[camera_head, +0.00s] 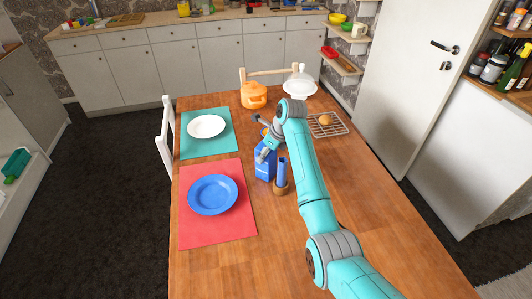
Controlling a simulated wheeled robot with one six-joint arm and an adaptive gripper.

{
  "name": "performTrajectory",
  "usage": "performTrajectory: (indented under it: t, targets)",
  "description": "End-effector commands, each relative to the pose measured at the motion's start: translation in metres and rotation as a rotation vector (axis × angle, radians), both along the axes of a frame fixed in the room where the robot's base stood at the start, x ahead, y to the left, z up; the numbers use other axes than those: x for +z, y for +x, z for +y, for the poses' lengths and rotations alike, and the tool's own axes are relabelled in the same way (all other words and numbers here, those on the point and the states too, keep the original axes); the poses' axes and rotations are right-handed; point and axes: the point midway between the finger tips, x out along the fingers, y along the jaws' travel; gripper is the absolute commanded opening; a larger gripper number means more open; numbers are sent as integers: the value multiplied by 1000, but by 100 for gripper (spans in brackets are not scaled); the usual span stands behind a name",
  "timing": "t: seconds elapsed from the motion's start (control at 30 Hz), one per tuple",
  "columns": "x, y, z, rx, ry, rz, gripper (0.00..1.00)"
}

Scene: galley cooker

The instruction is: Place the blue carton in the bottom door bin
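The blue carton (265,172) stands on the wooden table, partly hidden by my arm and gripper. My gripper (263,154) is at the upper part of the carton, overlapping it in the picture. The fingers are too small to tell whether they are open or closed on it. I cannot make out a door bin in this view.
A blue cylinder in a brown holder (281,187) stands close to the carton's right. A blue plate (213,195), white plate (206,126), orange pot (253,95), white tureen (299,85) and wire rack (334,130) are on the table (215,274). The table's near end is clear.

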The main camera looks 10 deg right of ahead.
Motion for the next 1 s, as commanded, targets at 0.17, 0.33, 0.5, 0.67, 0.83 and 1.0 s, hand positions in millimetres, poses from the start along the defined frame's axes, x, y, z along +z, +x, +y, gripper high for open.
performTrajectory:
  t: [0.17, 0.33, 0.5, 0.67, 0.83, 1.0]
  targets:
    - [-1, 0, 0, 0, 0, 0, 17]
    - [-2, 0, 0, 0, 1, 1, 89]
    - [-2, 0, 0, 0, 1, 1, 89]
    - [-1, 0, 0, 0, 0, 0, 89]
    - [14, -3, -4, 0, 1, -2, 89]
    - [45, -12, -13, -1, 0, -3, 89]
